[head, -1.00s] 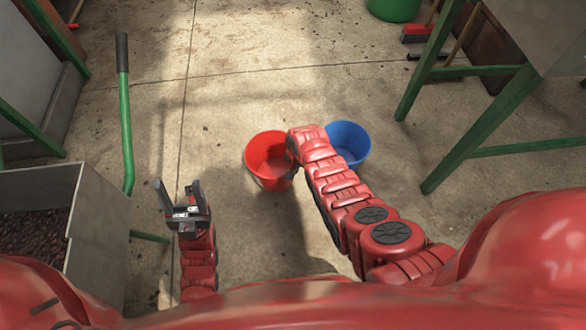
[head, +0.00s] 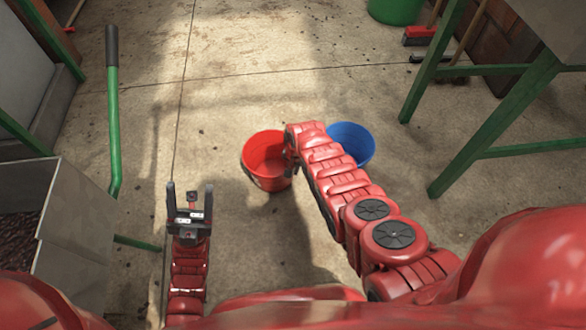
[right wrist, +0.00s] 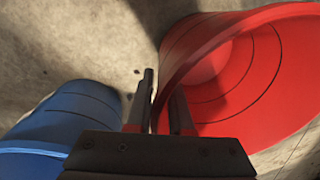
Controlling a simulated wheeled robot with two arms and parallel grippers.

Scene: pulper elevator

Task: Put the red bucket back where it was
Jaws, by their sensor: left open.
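The red bucket (head: 262,150) is in the middle of the head view, its open mouth up. My right gripper (head: 291,160) is at its right-hand rim, partly hidden by my own arm. In the right wrist view, the red bucket (right wrist: 255,75) fills the right side. The fingers of my right gripper (right wrist: 163,92) straddle its wall, one inside and one outside, closed on the rim. My left gripper (head: 189,187) is open and empty, to the left of the bucket and nearer to me. Whether the bucket touches the floor is unclear.
A blue bucket (head: 352,142) stands just right of the red one, partly behind my right arm. A metal bin (head: 82,215) of dark contents and a green-handled pole (head: 114,130) are at left. Green table legs (head: 490,125) stand at right.

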